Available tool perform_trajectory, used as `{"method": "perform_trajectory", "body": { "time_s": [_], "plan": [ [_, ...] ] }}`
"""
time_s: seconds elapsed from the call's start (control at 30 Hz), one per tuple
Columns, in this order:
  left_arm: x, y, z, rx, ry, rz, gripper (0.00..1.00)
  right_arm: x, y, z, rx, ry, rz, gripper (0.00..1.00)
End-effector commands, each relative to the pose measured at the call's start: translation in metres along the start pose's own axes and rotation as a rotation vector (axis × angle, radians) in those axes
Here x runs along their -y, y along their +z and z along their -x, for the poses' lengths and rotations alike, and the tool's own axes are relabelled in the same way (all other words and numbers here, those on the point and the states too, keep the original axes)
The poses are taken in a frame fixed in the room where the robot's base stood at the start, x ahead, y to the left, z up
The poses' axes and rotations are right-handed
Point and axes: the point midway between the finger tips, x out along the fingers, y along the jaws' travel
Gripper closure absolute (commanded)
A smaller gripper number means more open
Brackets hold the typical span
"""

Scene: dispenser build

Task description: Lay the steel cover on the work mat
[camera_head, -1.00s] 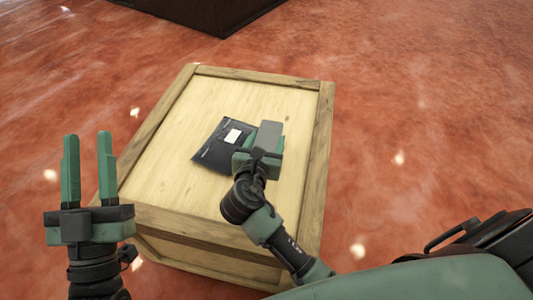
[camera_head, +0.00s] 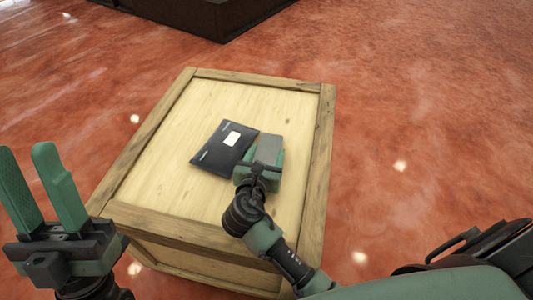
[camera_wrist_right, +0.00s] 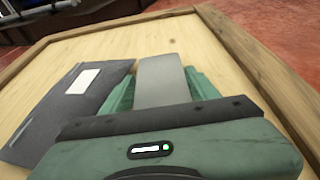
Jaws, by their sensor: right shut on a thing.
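The steel cover (camera_head: 269,149) is a plain grey flat plate. My right gripper (camera_head: 263,168) is shut on it, low over the crate top, just right of the mat. In the right wrist view the cover (camera_wrist_right: 162,82) lies between the two green fingers; whether it touches the wood I cannot tell. A dark flat piece with a white label, seemingly the work mat (camera_head: 212,155), lies on the crate top; it also shows at the left of the right wrist view (camera_wrist_right: 52,112). My left gripper (camera_head: 48,190) is open and empty, left of the crate.
The wooden crate (camera_head: 150,190) has a pale top with a raised-looking frame around it. Its top is bare behind and left of the mat. A large dark box (camera_head: 190,15) stands on the red floor (camera_head: 430,130) at the back.

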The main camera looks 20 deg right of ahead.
Motion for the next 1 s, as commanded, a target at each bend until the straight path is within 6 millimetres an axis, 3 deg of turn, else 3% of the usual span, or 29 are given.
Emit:
{"method": "perform_trajectory", "body": {
  "time_s": [0.13,0.17,0.63,1.0],
  "plan": [
    [0.0,0.004,-0.001,0.021,0.0,-0.001,0.64,0.0,-0.002,-0.001,0.0,0.0,0.002,0.85],
    [0.0,0.005,-0.001,0.023,0.0,-0.002,0.64,0.0,-0.002,-0.001,-0.001,0.0,0.001,0.32],
    [0.0,0.003,-0.002,0.02,-0.001,-0.001,0.64,0.0,0.001,0.004,-0.001,0.001,0.0,0.31],
    [0.01,0.081,0.009,0.443,-0.014,-0.024,0.64,0.0,0.002,0.054,-0.003,0.001,0.001,0.31]
  ]
}}
